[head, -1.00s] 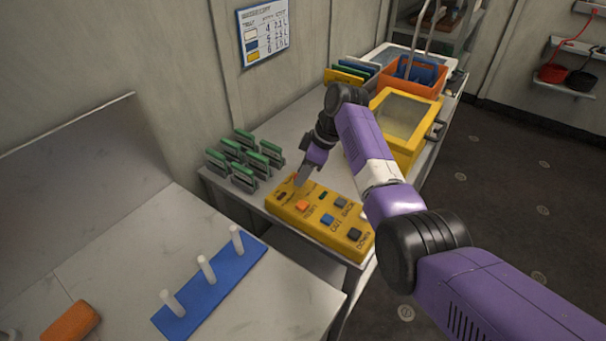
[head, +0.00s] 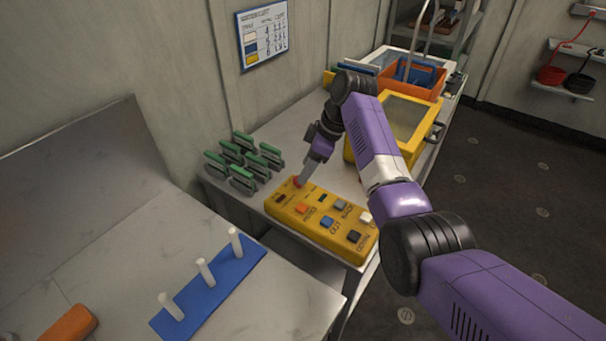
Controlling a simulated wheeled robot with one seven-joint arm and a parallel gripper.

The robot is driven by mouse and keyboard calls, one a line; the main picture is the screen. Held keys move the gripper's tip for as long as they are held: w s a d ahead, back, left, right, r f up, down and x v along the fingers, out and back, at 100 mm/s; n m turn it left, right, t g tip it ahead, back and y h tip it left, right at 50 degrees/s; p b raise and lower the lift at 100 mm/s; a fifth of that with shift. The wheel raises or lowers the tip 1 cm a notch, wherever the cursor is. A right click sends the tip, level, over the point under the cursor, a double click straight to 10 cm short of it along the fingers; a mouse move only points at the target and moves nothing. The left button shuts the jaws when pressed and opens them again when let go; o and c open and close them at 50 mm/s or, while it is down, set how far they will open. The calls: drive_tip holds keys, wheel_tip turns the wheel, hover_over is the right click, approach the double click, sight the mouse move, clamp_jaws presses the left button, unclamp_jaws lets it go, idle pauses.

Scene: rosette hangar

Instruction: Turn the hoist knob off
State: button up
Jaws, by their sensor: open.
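The yellow control box (head: 300,215) lies on the grey bench and carries several coloured buttons. The jaws are open, but the gap between the fingers is too small to make out. The knob's marking and which way it is turned are not readable.
Several green-topped cards (head: 243,162) stand left of the box. A yellow lidded case (head: 398,125) and an orange bin (head: 411,77) stand behind it. A blue strip with white pegs (head: 212,287) lies on the front-left bench. A chart (head: 263,33) hangs on the wall.

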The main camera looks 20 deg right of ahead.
drive_tip(key=shift+v, duration=2.15)
drive_tip(key=w+d+r+m+t+h, duration=0.25)
drive_tip(key=w+r+m+t, duration=0.3)
drive_tip(key=w, duration=0.35)
drive_tip(key=s+f+m+t, duration=0.2)
drive_tip(key=s+f+t, duration=0.1)
drive_tip(key=s, duration=0.3)
drive_tip(key=s+f+m+t+h, duration=0.1)
drive_tip(key=s+f+t, duration=0.1)
drive_tip(key=s, duration=0.4)
drive_tip(key=s+f+m+t+h, duration=0.1)
drive_tip(key=s+f+m+t, duration=0.1)
drive_tip(key=s, duration=0.5)
wheel_tip(320, 180, down, 3)
drive_tip(key=shift+a+r+m+t, duration=0.15)
drive_tip(key=shift+m+t, duration=0.2)
drive_tip(key=shift+t, duration=0.5)
drive_tip(key=s+a+g, duration=0.1)
drive_tip(key=s+a, duration=0.1)
drive_tip(key=s, duration=1.9)
drive_tip(key=s+a+r, duration=0.1)
drive_tip(key=s+a, duration=0.2)
drive_tip(key=s, duration=1.9)
drive_tip(key=shift+s+m+g, duration=0.2)
drive_tip(key=shift+m+g, duration=0.1)
drive_tip(key=shift+g, duration=0.1)
